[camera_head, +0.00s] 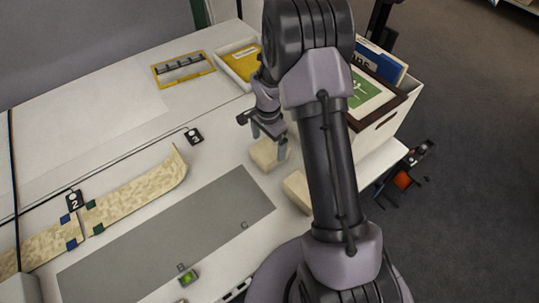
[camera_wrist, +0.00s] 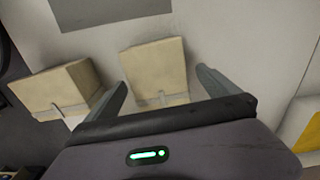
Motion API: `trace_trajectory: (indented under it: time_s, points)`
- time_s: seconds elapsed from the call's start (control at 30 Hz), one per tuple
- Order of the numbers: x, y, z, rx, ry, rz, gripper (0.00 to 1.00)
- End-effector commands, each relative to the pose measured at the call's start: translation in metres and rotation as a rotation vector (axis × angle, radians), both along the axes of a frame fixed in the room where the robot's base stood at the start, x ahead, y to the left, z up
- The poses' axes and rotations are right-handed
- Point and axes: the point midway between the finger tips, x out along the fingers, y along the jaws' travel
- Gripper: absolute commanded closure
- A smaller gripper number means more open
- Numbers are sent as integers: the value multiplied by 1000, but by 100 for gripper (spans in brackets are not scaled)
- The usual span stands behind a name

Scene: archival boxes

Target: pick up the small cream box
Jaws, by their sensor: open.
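Two cream boxes are in view. One cream box (camera_head: 264,153) stands on the white table under my gripper (camera_head: 270,150). In the wrist view this box (camera_wrist: 155,70) lies between and ahead of the two open fingers (camera_wrist: 162,88). The other cream box (camera_head: 298,189) stands nearer my base, partly hidden by my arm; in the wrist view it is at the left (camera_wrist: 58,88), outside the left finger. I cannot tell which is smaller with certainty. My gripper is open and empty, and I cannot tell whether a finger touches the box.
A grey mat (camera_head: 170,240) lies left of the boxes. A yellow-framed tray (camera_head: 183,70) and a white tray with a yellow folder (camera_head: 243,62) are at the back. A white bin (camera_head: 388,127) with frames stands right, behind my arm. A patterned strip (camera_head: 140,195) lies left.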

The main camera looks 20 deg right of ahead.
Motion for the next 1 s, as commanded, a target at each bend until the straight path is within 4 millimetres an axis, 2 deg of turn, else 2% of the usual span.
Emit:
trace_trajectory:
  time_s: [0.23, 0.47, 0.83, 1.0]
  points:
    - [-5, -3, -48, 1, 3, -1, 0]
    - [-4, -3, -48, 0, 1, 0, 2]
    - [-5, -3, -48, 0, 1, 0, 75]
    - [-4, -3, -48, 0, 0, 0, 75]
